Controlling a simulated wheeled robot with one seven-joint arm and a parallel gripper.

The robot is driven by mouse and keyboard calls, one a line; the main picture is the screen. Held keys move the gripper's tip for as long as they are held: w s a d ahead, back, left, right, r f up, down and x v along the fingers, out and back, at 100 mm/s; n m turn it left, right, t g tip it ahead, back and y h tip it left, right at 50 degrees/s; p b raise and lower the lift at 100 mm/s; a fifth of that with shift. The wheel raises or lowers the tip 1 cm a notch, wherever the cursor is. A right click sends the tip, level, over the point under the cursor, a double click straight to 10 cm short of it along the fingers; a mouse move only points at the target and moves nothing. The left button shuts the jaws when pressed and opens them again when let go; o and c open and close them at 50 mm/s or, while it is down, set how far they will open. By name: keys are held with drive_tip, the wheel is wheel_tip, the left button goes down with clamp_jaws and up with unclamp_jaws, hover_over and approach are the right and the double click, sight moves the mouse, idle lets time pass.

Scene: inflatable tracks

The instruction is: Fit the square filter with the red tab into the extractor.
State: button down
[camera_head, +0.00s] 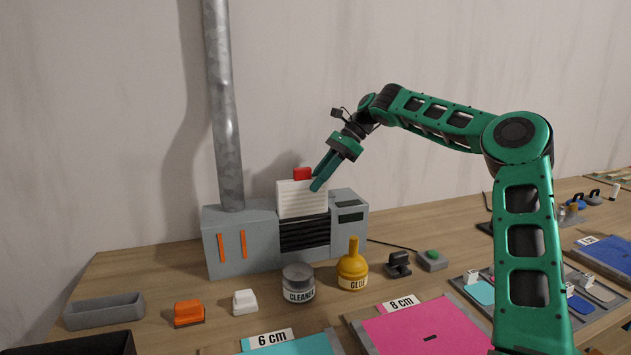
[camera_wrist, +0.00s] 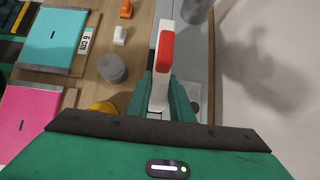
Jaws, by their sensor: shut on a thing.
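The square filter (camera_head: 300,202) is white and pleated with a red tab (camera_head: 302,174) on top. It stands upright at the extractor (camera_head: 238,240), a grey box with a dark slatted opening (camera_head: 304,234) and a metal duct (camera_head: 225,110). The filter's lower edge meets the top of the slats; I cannot tell how deep it sits. My gripper (camera_head: 318,184) is shut on the filter at its right side. In the wrist view the filter (camera_wrist: 157,90) is between my fingers (camera_wrist: 160,98), seen edge-on from above, with its red tab (camera_wrist: 165,50) up.
A cleaner jar (camera_head: 298,284) and a yellow glue bottle (camera_head: 353,268) stand in front of the extractor. Orange (camera_head: 188,313) and white (camera_head: 245,301) small blocks, a grey tray (camera_head: 104,310) and a green button box (camera_head: 432,260) are nearby. Pink (camera_head: 425,335) and teal (camera_head: 290,345) panels lie at the front.

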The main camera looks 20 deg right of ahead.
sight(317, 196)
drive_tip(key=shift+f, duration=2.6)
drive_tip(key=c, duration=1.5)
unclamp_jaws()
drive_tip(key=shift+d, duration=0.1)
drive_tip(key=v, duration=1)
drive_tip(key=shift+w+d+r, duration=0.1)
drive_tip(key=shift+d+r, duration=0.05)
drive_tip(key=shift+r, duration=0.1)
